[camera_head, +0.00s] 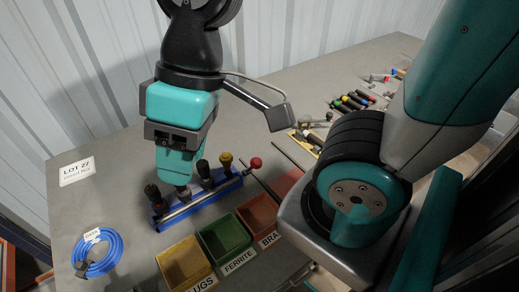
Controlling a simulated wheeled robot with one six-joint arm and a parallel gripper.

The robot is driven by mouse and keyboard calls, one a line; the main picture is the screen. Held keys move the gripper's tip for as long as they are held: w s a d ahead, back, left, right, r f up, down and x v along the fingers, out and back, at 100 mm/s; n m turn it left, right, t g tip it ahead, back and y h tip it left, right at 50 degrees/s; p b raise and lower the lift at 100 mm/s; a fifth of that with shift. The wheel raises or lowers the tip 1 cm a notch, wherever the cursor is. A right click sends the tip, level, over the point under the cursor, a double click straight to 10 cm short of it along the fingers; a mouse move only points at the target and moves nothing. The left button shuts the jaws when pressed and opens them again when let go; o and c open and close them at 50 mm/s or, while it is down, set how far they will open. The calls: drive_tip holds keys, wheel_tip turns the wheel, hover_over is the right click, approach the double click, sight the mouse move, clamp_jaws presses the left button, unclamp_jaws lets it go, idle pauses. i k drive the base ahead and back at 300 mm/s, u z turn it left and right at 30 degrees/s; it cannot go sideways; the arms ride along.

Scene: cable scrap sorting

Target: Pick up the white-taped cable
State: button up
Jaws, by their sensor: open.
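I cannot clearly make out a white-taped cable. A coiled blue cable (105,255) with a white tag reading "DATA" (92,236) and dark connectors lies at the table's lower left. Several short dark pieces with coloured ends (352,101) lie at the far right of the table, too small to show any white tape. My gripper (178,172) points down above the blue tool rack, well away from those pieces and right of the blue coil. It is open, and no cable shows in it. My arm hides part of the table's right side.
The blue rack (222,190) holds several upright dark-handled tools. Labelled yellow (186,262), green (226,234) and red (258,213) bins stand in front of it. A "LOT 27" card (77,171) lies at left. The grey table (110,180) is clear around the card. A ribbed wall stands behind.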

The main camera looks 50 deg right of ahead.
sight(308, 135)
drive_tip(key=u, duration=1.15)
drive_tip(key=k, duration=1.6)
drive_tip(key=z, duration=1)
drive_tip(key=i, duration=0.5)
drive_tip(key=z, duration=0.05)
